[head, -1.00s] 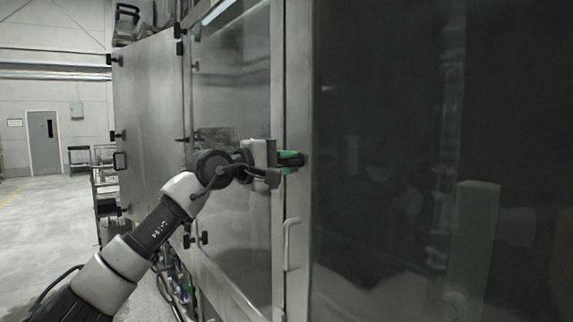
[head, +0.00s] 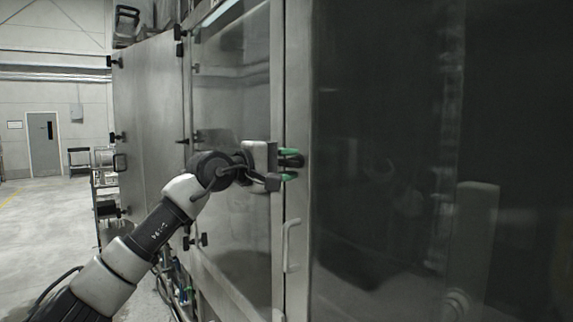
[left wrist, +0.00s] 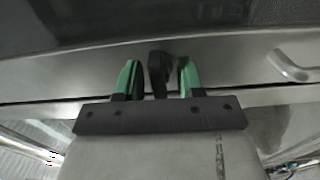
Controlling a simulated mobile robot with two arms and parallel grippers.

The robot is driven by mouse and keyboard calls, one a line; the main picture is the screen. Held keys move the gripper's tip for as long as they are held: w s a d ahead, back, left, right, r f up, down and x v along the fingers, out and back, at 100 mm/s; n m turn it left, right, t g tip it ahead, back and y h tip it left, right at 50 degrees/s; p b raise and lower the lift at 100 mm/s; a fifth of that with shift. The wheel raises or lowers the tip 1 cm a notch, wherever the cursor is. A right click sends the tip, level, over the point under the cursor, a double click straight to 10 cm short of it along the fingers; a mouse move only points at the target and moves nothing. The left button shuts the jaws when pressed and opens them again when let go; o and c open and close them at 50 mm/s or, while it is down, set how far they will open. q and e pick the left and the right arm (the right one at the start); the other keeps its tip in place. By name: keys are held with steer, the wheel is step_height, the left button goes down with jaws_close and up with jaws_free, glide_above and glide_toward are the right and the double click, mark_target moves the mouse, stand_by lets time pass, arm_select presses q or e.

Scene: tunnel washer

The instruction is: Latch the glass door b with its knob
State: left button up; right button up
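My left gripper (head: 290,164) is at the metal frame strip between two glass panels, its green fingertips apart. A black knob (left wrist: 160,72) stands between the fingertips in the left wrist view, with a small gap on each side. In the head view the knob (head: 293,160) is partly hidden by the fingers. A large dark glass door (head: 400,130) in a metal frame fills the right of the head view, and the knob is at its left edge. I cannot tell from any label which door is b. My right gripper is not in view.
A metal bar handle (head: 290,245) is below the gripper; it also shows in the left wrist view (left wrist: 290,66). Another glass panel (head: 232,90) is behind my left arm. A metal panel door (head: 150,110) stands further left. The floor at far left is clear.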

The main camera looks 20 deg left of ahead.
arm_select(q)
steer(key=b+v, duration=0.4)
steer(key=v, duration=0.6)
steer(key=shift+s+a+b, duration=0.25)
steer(key=shift+s+b, duration=0.05)
steer(key=shift+s, duration=0.05)
